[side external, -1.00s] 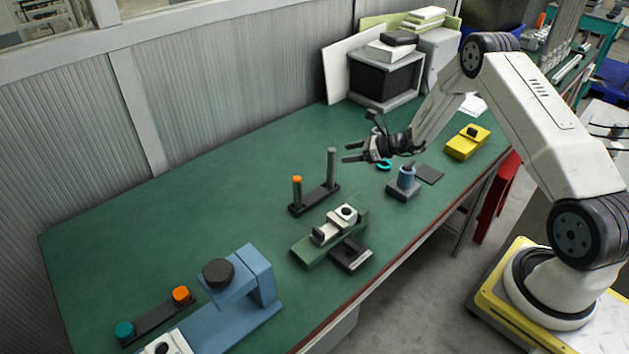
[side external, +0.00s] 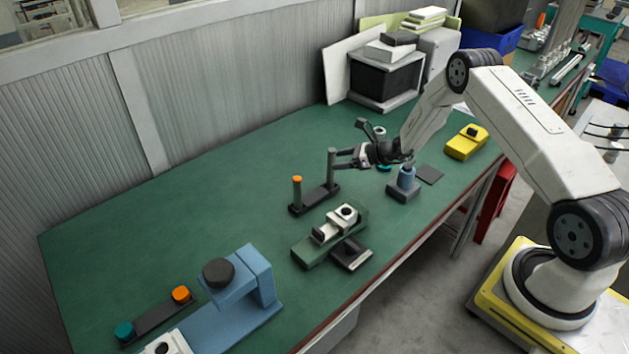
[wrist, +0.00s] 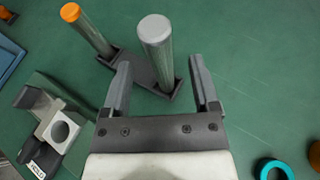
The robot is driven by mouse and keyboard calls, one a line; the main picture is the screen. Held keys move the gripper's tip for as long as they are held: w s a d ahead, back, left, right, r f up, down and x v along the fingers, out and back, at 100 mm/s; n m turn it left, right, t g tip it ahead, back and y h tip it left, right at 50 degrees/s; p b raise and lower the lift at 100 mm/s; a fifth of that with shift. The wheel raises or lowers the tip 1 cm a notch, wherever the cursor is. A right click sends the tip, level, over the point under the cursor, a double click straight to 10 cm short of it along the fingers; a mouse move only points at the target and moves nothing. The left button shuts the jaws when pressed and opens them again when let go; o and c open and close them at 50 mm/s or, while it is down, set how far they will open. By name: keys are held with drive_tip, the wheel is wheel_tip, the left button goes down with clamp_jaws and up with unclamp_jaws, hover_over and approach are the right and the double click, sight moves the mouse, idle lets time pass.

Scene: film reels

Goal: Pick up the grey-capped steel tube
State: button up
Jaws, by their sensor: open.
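The grey-capped steel tube (side external: 331,167) stands upright in the dark rack (side external: 314,200), at the rack's right end. In the wrist view, the grey-capped tube (wrist: 158,50) stands at the mouth of my gripper, between the lines of the two fingers. My gripper (wrist: 160,80) is open and empty, with a finger to each side of the tube. In the side view, my gripper (side external: 338,159) is level with the upper part of the tube. I cannot tell whether a finger touches it.
An orange-capped tube (side external: 297,190) stands in the same rack, to the left. A green vise (side external: 333,236) sits in front. A blue cylinder on a dark base (side external: 404,188) and a yellow box (side external: 466,141) are to the right. Green tabletop left of the rack is clear.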

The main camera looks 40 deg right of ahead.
sight(331, 170)
drive_tip(key=shift+x, duration=2.55)
clamp_jaws()
